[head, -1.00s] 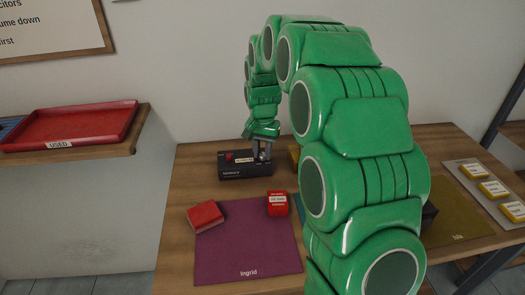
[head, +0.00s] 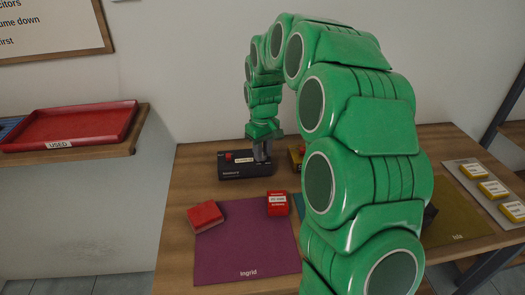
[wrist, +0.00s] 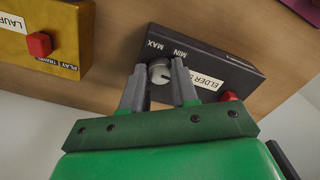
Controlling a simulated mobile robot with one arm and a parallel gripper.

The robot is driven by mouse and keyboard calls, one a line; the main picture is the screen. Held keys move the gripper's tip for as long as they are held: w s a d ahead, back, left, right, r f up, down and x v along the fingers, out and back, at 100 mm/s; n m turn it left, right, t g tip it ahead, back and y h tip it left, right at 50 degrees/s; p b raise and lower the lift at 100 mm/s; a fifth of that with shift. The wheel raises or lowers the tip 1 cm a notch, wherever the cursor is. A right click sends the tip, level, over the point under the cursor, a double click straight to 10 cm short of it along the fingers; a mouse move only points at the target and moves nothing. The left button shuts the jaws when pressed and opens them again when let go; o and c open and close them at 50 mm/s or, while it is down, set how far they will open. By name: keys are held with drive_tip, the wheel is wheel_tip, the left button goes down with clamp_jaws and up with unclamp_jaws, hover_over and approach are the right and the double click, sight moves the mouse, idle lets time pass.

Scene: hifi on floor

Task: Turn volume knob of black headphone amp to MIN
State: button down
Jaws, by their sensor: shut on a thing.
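The black headphone amp (head: 232,172) stands near the back of the wooden table. In the wrist view the amp (wrist: 225,68) shows a grey round volume knob (wrist: 159,71), MAX and MIN printed beside it, a white label starting "ELDER", and a red button. My gripper (head: 263,156) reaches down to the amp's right end. In the wrist view my gripper (wrist: 158,68) has one finger on each side of the knob and is shut on it. I cannot tell exactly where the knob points.
A yellow box (head: 295,157) with a red button (wrist: 39,44) stands right of the amp. Two red boxes, one (head: 205,216) left and one (head: 277,203) right, lie at the purple mat (head: 246,245). A red tray (head: 75,125) sits on the left shelf. My arm hides the table's middle.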

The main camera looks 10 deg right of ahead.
drive_tip(key=n, duration=0.5)
drive_tip(key=shift+n, duration=0.3)
idle(0.4)
drive_tip(key=c, duration=0.8)
unclamp_jaws()
drive_tip(key=shift+c, duration=0.2)
wheel_tip(320, 180, up, 8)
drive_tip(key=shift+w+f, duration=0.1)
drive_tip(key=shift+f, duration=0.15)
drive_tip(key=shift+r, duration=0.15)
drive_tip(key=shift+s, duration=0.2)
